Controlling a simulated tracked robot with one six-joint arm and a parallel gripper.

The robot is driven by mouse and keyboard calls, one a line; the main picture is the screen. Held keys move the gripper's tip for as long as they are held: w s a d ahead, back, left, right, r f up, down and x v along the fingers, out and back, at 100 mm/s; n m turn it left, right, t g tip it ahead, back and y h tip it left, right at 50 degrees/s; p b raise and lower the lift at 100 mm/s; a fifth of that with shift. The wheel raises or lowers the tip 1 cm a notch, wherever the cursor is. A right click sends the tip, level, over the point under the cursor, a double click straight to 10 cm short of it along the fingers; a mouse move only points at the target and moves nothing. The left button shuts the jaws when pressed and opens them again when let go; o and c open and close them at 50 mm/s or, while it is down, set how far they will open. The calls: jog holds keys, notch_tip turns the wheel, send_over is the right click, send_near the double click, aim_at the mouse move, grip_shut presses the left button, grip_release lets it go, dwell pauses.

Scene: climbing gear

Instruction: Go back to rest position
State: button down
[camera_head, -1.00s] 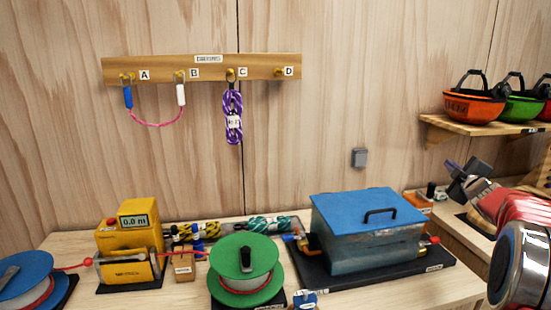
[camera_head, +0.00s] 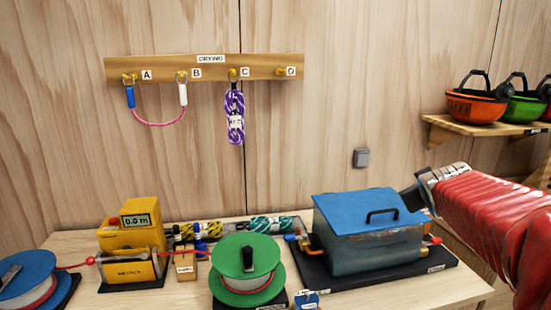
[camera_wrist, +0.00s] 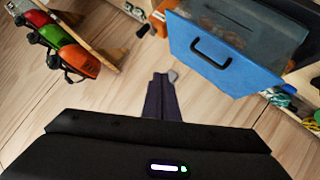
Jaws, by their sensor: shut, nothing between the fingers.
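My gripper (camera_wrist: 161,97) shows in the wrist view with its dark fingers together and nothing between them. It is in the air in front of the wood wall, with the blue-lidded tank (camera_wrist: 215,50) to its upper right in that view. In the head view my red arm reaches in from the right edge. Its dark end (camera_head: 411,197) is at the right side of the tank's blue lid (camera_head: 368,211); the fingers are hard to make out there.
A drying rail (camera_head: 205,68) on the wall holds a pink sling (camera_head: 158,123) across A and B and a purple rope (camera_head: 234,115) at C; D is empty. Helmets (camera_head: 473,105) sit on a right shelf. A green reel (camera_head: 247,270) and yellow meter (camera_head: 130,240) stand on the bench.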

jog(key=s+a+f+m+g+y, duration=0.1)
jog(key=s+a+f, duration=0.4)
jog(key=s, duration=0.5)
jog(key=s+a+f+m+g+y, duration=0.1)
jog(key=s+a+f+g+y, duration=0.1)
jog(key=s+a+f, duration=0.4)
jog(key=s+a+f+g+y, duration=0.2)
jog(key=s+a+f, duration=0.3)
jog(key=s+a, duration=0.4)
jog(key=s+g, duration=0.1)
jog(key=s, duration=0.5)
jog(key=shift+s+a+f+m+g, duration=0.2)
jog(key=shift+s+a+m+g, duration=0.1)
jog(key=shift+a+m, duration=0.1)
